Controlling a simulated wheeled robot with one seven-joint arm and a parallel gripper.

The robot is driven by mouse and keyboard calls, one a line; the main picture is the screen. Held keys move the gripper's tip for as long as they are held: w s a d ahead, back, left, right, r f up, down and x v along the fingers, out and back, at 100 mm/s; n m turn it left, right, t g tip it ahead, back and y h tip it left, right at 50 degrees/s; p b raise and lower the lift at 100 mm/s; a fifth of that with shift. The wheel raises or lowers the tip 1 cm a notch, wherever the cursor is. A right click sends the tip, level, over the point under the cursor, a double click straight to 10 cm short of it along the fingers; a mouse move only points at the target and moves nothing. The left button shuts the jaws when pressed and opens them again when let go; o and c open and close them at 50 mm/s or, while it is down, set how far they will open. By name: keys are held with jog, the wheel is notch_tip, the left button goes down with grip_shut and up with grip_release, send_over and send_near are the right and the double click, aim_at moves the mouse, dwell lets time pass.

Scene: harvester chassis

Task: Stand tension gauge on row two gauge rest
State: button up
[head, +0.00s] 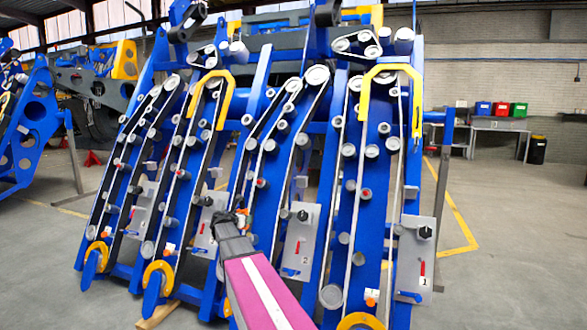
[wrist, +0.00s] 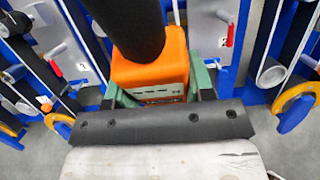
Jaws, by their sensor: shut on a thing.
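The tension gauge (wrist: 150,75), an orange block with a thick black upper part, is held between the green fingers of my gripper (wrist: 155,88) in the wrist view. In the head view my gripper (head: 240,212) is small and partly hidden by my arm, with a bit of orange beside it. The row two plate (head: 313,240), marked 2, is right of my gripper. It carries a black knob, a red lever and a small blue ledge (head: 291,272) low down, which may be the gauge rest. The gauge is apart from this ledge.
The plate marked 1 (head: 425,285) stands farther right, with similar plates to the left. Blue row frames, rollers and belts rise close around my gripper. Yellow curved guards (head: 158,270) stick out low down. Open grey floor lies to the right.

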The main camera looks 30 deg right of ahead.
jog(key=w+d+r, duration=0.4)
jog(key=d+r, duration=0.2)
jog(key=d, duration=0.5)
jog(key=w+d+r, duration=0.5)
jog(key=d, duration=0.7)
jog(key=w+d+r, duration=0.5)
jog(key=d+r, duration=0.1)
jog(key=d, duration=0.6)
jog(key=shift+r, duration=0.3)
jog(key=shift+d, duration=0.1)
jog(key=shift+w, duration=0.1)
jog(key=shift+w+d, duration=1.25)
jog(key=shift+d, duration=0.25)
jog(key=shift+w+d, duration=1.3)
jog(key=shift+d, duration=0.15)
jog(key=shift+w+d, duration=1.25)
jog(key=shift+d, duration=0.25)
jog(key=shift+w+d+f, duration=0.1)
jog(key=shift+w+d, duration=0.05)
jog(key=shift+f, duration=1.7)
jog(key=shift+f, duration=0.45)
